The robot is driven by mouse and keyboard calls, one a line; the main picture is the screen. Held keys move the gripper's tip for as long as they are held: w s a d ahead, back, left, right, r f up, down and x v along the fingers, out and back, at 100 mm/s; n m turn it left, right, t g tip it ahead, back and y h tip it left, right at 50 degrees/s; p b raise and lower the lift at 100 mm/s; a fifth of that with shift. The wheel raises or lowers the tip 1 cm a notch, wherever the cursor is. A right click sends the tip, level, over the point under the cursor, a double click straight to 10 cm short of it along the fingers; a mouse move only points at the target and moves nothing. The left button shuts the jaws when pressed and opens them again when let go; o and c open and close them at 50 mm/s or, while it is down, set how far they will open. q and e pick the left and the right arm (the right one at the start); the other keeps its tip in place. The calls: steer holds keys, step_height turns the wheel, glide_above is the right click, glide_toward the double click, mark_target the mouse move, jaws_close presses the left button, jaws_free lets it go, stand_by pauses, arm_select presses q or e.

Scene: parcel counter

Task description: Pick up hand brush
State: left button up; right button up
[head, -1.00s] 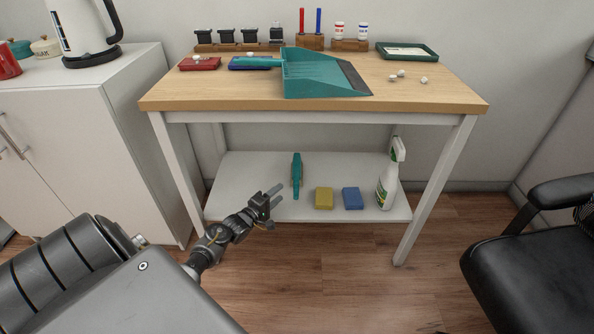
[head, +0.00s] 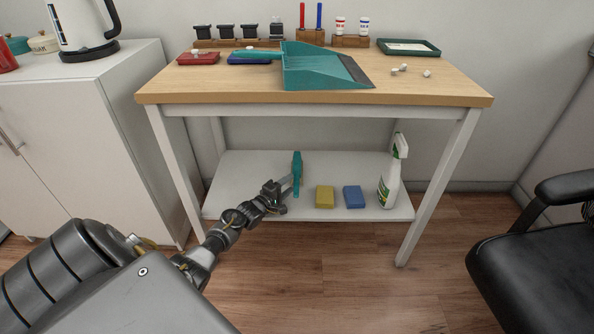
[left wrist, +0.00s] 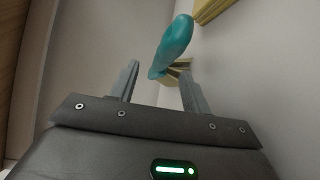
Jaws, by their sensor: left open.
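The teal hand brush (head: 297,172) lies on the lower white shelf of the table, left of the sponges. In the left wrist view the brush (left wrist: 174,46) shows its teal handle end and pale bristles, just beyond and between the fingertips. My left gripper (head: 290,184) is open and empty, with its fingers close to the brush's near left side. In the left wrist view the gripper's two fingers (left wrist: 158,82) stand apart with nothing held between them. I cannot tell if a finger touches the brush. My right gripper is not in view.
The lower shelf (head: 240,170) also holds a yellow sponge (head: 324,197), a blue sponge (head: 354,197) and a spray bottle (head: 392,175). The tabletop (head: 420,92) above carries a teal dustpan (head: 320,70). A table leg (head: 178,165) stands left of my arm. A black chair (head: 540,250) is at right.

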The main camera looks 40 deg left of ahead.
mark_target(297, 177)
arm_select(q)
steer(key=w, duration=0.1)
steer(key=w+b, duration=0.1)
steer(key=w, duration=0.2)
steer(key=shift+f+b, duration=0.3)
steer(key=shift+b, duration=0.1)
steer(key=shift+r, duration=0.1)
jaws_close()
